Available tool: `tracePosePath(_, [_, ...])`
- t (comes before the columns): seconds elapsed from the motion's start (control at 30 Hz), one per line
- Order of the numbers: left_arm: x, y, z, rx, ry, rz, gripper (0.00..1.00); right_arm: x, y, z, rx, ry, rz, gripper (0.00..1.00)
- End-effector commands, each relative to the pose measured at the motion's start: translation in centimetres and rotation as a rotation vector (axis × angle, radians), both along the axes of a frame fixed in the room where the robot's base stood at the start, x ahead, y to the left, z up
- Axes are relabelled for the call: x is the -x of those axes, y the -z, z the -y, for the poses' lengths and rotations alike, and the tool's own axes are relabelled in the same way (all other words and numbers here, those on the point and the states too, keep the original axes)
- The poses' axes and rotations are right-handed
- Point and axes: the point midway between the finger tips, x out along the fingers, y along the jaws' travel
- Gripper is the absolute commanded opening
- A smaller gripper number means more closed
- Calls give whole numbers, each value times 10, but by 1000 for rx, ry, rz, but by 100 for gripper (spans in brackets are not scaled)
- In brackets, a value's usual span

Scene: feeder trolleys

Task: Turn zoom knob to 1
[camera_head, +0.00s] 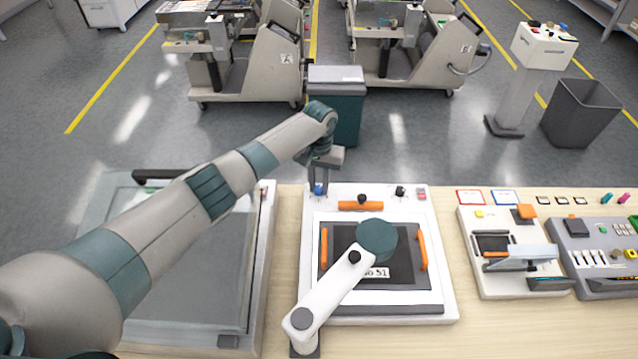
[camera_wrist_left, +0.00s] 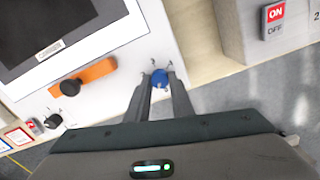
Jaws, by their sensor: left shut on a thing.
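A small blue knob (camera_head: 318,191) sits at the back left corner of the white inspection unit (camera_head: 450,302). In the left wrist view the blue knob (camera_wrist_left: 160,77) has small marks around it that are too small to read. My left gripper (camera_head: 319,186) reaches down to it from above. In the left wrist view its two fingers (camera_wrist_left: 160,86) are shut on the knob, one on each side. Two black knobs (camera_head: 362,198) (camera_head: 400,191) stand further right on the same back strip. Which knob is labelled zoom cannot be read. My right gripper is not in view.
A white arm (camera_head: 335,290) with a green round head (camera_head: 377,239) extends over the unit's dark plate. An orange bar (camera_head: 350,206) lies beside the middle knob. A glass-topped machine (camera_head: 190,300) stands left, under my left arm; an ON/OFF switch (camera_wrist_left: 274,20) shows beside the knob's unit.

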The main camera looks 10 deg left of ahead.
Motion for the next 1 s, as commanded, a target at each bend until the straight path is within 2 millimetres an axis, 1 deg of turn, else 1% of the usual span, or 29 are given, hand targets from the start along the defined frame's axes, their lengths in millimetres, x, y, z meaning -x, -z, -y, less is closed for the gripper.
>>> tracePosePath(0.3, [0,-1,1,1,288,1,0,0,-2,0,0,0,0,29])
tracePosePath(0.5, [-1,-1,1,1,424,2,0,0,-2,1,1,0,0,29])
tracePosePath(0.7, [-1,-1,1,1,502,2,0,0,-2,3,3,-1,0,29])
tracePosePath(1.0, [-1,-1,1,1,530,3,0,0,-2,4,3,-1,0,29])
